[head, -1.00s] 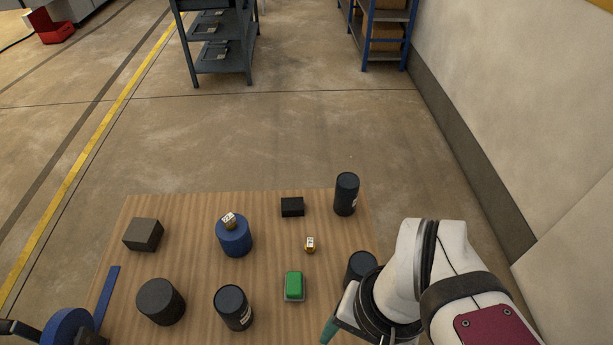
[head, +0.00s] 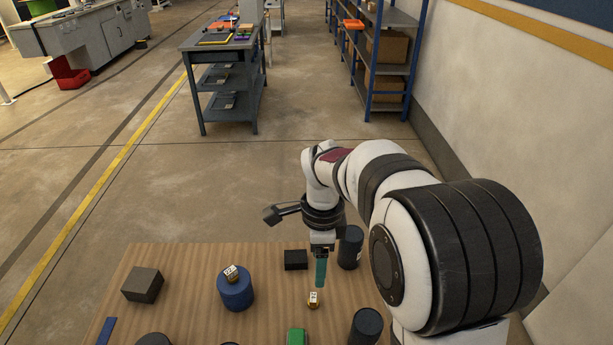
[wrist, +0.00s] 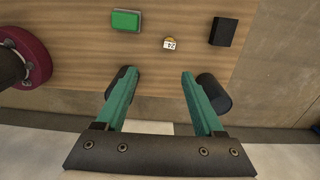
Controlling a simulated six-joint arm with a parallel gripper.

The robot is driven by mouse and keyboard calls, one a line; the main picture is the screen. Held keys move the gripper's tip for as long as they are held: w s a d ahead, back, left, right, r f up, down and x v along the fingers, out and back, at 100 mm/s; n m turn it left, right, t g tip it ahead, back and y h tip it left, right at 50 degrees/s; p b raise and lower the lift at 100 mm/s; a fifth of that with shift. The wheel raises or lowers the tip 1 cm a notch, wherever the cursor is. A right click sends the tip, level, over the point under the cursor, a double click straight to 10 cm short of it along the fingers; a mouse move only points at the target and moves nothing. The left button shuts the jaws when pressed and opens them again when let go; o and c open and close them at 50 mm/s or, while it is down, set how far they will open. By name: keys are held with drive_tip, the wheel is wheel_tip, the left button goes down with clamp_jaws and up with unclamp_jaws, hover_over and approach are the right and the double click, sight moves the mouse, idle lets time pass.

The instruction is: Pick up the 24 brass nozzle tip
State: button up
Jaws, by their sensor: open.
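A small brass nozzle tip (head: 313,299) with a white label sits on the wooden table, just below my gripper (head: 320,285) in the head view. In the wrist view the nozzle tip (wrist: 169,43) lies beyond the open fingertips (wrist: 159,74), and its label appears to read 24. My gripper is open and empty, its two green fingers well apart. It is above the table, and the nozzle tip is not between the fingers. Another brass tip (head: 232,272), its label apparently 22, sits on a blue cylinder (head: 236,294).
A black block (head: 296,260) and a dark cylinder (head: 350,247) stand near the nozzle tip. A green-topped block (wrist: 126,21) is left of it in the wrist view. Another dark cylinder (head: 366,326) is at the table's lower right. A dark box (head: 142,285) is at the left.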

sight(313, 297)
drive_tip(key=shift+m, duration=0.5)
drive_tip(key=f, duration=0.5)
drive_tip(key=w+f, duration=0.1)
drive_tip(key=f, duration=0.5)
drive_tip(key=w+f, duration=0.1)
drive_tip(key=f, duration=0.5)
drive_tip(key=shift+a+f, duration=0.1)
drive_tip(key=shift+a, duration=0.25)
clamp_jaws()
